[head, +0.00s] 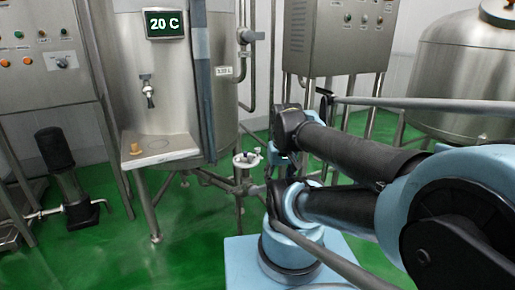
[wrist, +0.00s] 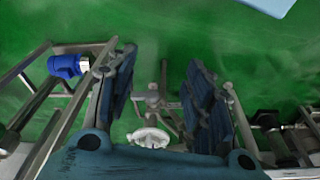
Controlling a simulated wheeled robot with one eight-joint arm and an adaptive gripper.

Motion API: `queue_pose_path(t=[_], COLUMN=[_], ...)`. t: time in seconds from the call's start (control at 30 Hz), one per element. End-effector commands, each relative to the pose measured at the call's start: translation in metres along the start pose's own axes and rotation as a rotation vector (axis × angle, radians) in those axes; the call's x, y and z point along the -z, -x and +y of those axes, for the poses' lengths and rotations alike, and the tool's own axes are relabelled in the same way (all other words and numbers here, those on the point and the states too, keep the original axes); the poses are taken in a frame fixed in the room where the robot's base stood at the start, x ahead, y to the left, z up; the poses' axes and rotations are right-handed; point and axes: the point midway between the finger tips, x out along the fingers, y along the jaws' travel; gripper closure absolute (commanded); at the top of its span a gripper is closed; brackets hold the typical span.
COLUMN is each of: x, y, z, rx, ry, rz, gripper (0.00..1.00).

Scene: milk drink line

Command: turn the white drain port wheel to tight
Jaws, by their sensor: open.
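The white drain port wheel (head: 247,159) sits low on pipework below and right of the tank with the 20 C display. In the wrist view the white wheel (wrist: 149,137) shows between the bases of my fingers, with a metal pipe and fittings (wrist: 163,90) beyond it. My gripper (wrist: 162,58) is open, its two blue-grey fingers spread wide with nothing held between them. In the head view my gripper is just right of the wheel and partly hidden by my arm. I cannot tell whether a finger touches the wheel.
A metal ledge (head: 165,158) with a small tan object (head: 135,149) juts from the tank front. A dark pump (head: 62,170) stands at left. In the wrist view a blue fitting (wrist: 66,66) and frame bars lie left of my fingers. Green floor is open in front.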

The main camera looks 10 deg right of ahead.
Motion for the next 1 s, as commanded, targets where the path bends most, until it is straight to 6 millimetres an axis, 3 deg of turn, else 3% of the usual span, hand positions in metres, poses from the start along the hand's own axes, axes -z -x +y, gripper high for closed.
queue_pose_path(t=[0.17,0.53,0.8,1.0], x=[0.03,0.123,0.198,0.255], y=[0.021,0.064,0.076,0.075], z=[0.002,0.004,0.007,0.008], rx=[0.001,0.011,0.025,0.038], ry=[0.073,0.308,0.48,0.607], rz=[-0.013,-0.055,-0.084,-0.105], gripper=[0.53,0.53,0.53,0.53])
